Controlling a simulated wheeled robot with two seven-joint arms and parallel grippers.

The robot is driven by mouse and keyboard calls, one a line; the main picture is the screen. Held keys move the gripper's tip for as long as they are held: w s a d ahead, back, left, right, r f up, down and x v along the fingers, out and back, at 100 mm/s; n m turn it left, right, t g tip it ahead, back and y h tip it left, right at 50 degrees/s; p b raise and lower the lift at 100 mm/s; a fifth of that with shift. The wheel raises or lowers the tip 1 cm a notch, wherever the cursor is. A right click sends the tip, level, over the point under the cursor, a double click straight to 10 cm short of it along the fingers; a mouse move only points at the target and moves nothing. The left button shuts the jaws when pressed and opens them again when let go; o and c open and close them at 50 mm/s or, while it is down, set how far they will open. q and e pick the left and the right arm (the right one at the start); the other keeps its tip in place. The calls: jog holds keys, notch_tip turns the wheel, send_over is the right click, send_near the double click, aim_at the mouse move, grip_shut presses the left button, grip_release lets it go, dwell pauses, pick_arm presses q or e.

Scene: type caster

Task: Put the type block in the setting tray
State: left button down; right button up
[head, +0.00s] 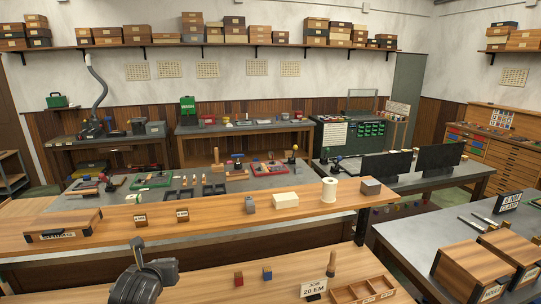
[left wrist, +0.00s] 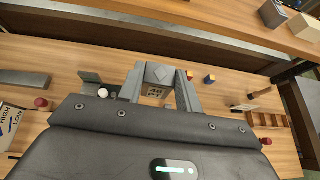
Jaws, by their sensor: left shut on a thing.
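My left gripper (left wrist: 158,88) is shut on a grey type block (left wrist: 158,73) with a light, marked face, seen between the two grey fingers in the left wrist view. In the head view my left gripper (head: 138,245) is over the left part of the near wooden bench, and the block cannot be made out there. A wooden tray with compartments (head: 365,291), apparently the setting tray, lies at the bottom right of the bench. It also shows at the right of the left wrist view (left wrist: 275,121), well apart from the gripper. My right gripper is not in view.
A red cube (head: 239,279) and a blue cube (head: 267,273) lie between my left gripper and the tray. A "JOB 20 EM" sign (head: 314,289) and a wooden-handled tool (head: 331,263) stand just left of the tray. A raised wooden shelf (head: 230,211) runs behind.

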pick_arm(q)
jog(key=s+d+r+m+h, duration=0.1)
jog(key=s+d+r, duration=0.1)
jog(key=r, duration=0.4)
jog(key=s+d+r+m+h, duration=0.1)
jog(key=s+d+r, duration=0.15)
jog(key=r, duration=0.45)
notch_tip(320, 180, down, 14)
jog(key=d+b, duration=0.2)
jog(key=b, duration=1.1)
jog(key=shift+s+r, duration=0.15)
